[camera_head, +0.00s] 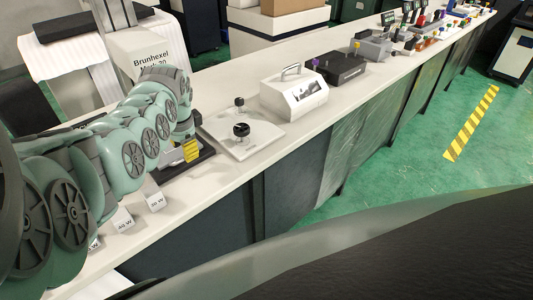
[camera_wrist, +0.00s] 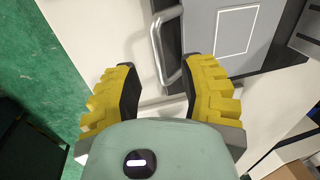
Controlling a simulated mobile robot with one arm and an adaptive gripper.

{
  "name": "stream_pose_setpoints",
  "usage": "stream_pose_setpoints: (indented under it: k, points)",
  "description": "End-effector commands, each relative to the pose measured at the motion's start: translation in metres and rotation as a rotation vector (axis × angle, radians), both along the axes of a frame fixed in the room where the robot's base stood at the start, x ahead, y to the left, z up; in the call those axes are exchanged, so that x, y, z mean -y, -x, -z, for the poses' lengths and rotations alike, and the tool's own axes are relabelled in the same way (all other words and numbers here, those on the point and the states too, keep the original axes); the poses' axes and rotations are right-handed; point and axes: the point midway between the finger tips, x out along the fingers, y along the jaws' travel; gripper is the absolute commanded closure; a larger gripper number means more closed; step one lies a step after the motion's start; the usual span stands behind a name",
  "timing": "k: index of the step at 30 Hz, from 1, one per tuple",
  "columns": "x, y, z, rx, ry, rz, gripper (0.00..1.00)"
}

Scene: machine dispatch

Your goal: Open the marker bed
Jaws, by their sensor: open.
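In the wrist view, a silver bar handle (camera_wrist: 157,42) is fixed along the edge of a grey panel (camera_wrist: 278,45) with a white square outline, which I take to be the marker bed. My gripper (camera_wrist: 160,72) is open, its two yellow-padded fingers on either side of the handle's lower end. I cannot tell whether either finger touches it. In the head view my arm covers most of this spot; the yellow of my gripper (camera_head: 191,151) shows above a dark base. A white machine column (camera_head: 150,50) reading "Brunhexel" stands behind it.
A white plate (camera_head: 235,135) with black knobs, a white box (camera_head: 292,92) with a handle and a dark box (camera_head: 336,68) stand along the white bench. Small wattage cards (camera_head: 155,200) stand near its front edge.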

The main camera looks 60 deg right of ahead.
Motion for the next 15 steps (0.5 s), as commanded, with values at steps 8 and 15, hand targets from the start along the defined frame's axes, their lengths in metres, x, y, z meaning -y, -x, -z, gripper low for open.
stream_pose_setpoints:
  k: [8, 15]
  points:
    - [0.003, -0.002, 0.020, 0.001, -0.004, 0.009, 0.59]
    - [0.003, -0.003, 0.028, 0.000, 0.000, 0.005, 0.59]
